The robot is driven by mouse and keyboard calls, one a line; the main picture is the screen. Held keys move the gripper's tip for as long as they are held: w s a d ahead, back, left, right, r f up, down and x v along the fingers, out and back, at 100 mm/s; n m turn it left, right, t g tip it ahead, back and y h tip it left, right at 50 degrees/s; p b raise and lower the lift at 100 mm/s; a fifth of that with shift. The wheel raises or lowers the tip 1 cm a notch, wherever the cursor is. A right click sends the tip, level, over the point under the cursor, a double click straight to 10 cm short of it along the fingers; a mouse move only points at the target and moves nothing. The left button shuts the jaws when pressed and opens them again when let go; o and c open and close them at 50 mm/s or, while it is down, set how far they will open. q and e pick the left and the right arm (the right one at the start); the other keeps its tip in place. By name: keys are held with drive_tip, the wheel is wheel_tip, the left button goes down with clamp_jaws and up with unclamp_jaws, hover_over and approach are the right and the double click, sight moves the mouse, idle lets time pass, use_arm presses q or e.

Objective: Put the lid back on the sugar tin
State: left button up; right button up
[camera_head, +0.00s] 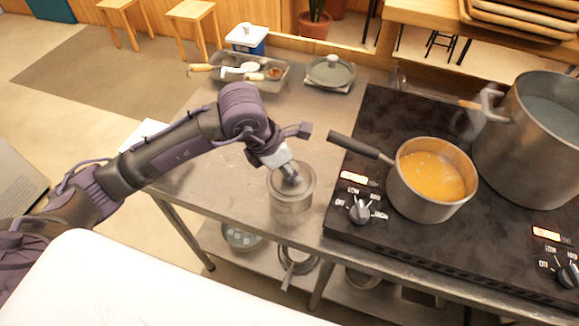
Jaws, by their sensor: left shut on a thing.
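The sugar tin (291,209) is a round metal canister near the front edge of the steel counter, left of the stove. The round grey lid (304,190) is at the top of the tin, over its mouth. My left gripper (290,178) points down from above and is shut on the lid's handle, which its fingers mostly hide. I cannot tell whether the lid is fully seated or slightly raised. My right gripper is not in view.
A black stove (378,115) stands to the right, with a saucepan (425,203) of orange liquid, its handle towards the tin, and a large pot (525,150). A tray (268,84) of utensils, a lidded grey pot (330,72) and a blue-white container (246,44) are at the back.

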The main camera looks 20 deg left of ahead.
use_arm(q)
drive_tip(key=o, duration=1.9)
drive_tip(key=shift+r, duration=0.1)
drive_tip(key=shift+r+p, duration=2)
drive_tip(key=shift+r, duration=1.45)
clamp_jaws()
